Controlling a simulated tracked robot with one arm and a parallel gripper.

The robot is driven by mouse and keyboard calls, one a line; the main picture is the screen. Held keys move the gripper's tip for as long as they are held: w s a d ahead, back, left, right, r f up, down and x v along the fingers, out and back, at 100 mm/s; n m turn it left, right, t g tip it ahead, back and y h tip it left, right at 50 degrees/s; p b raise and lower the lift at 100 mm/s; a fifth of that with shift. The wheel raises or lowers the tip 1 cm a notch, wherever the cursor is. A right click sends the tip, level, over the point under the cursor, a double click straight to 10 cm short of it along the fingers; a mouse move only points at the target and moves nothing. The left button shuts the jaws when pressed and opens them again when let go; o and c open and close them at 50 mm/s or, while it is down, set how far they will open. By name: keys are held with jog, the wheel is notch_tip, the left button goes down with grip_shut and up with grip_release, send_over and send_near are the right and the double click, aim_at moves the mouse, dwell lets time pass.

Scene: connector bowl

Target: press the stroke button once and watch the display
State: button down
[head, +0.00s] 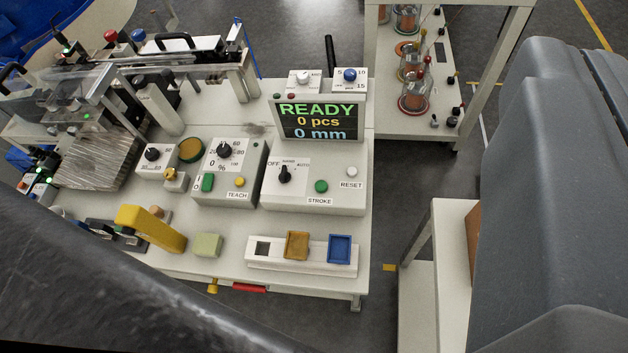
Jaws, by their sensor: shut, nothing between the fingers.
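The stroke button (321,186) is a round green button on the sloped face of a white control box (318,207), above a label that reads STROKE. The display (318,121) stands at the back of this box. It reads READY in green, 0 pcs in yellow and 0 mm in light blue. A black selector knob (285,174), marked OFF and AUTO, is left of the button, and a white RESET button (352,172) is to its right. My gripper's fingers do not show, and nothing touches the stroke button.
Left of the control box is a box with a TEACH button (240,182) and a green switch (207,182). In front lies a white holder (268,265) with brown and blue trays. A yellow block (150,229) stands at left. Large grey and black shapes cover the right side and lower left.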

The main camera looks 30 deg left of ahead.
jog(key=w+a+f+g+y+p, duration=0.15)
jog(key=w+a+f, duration=0.25)
jog(key=w+f, duration=0.45)
jog(key=m+g+y+p, duration=0.2)
jog(key=m+g, duration=0.2)
jog(key=g, duration=0.1)
send_over(320, 190)
notch_tip(320, 190, down, 30)
jog(key=shift+f, duration=0.1)
notch_tip(320, 190, down, 7)
jog(key=b, duration=0.3)
jog(key=shift+f+b, duration=0.4)
jog(key=shift+f, duration=0.35)
jog(key=shift+f, duration=0.15)
jog(key=shift+f, duration=0.2)
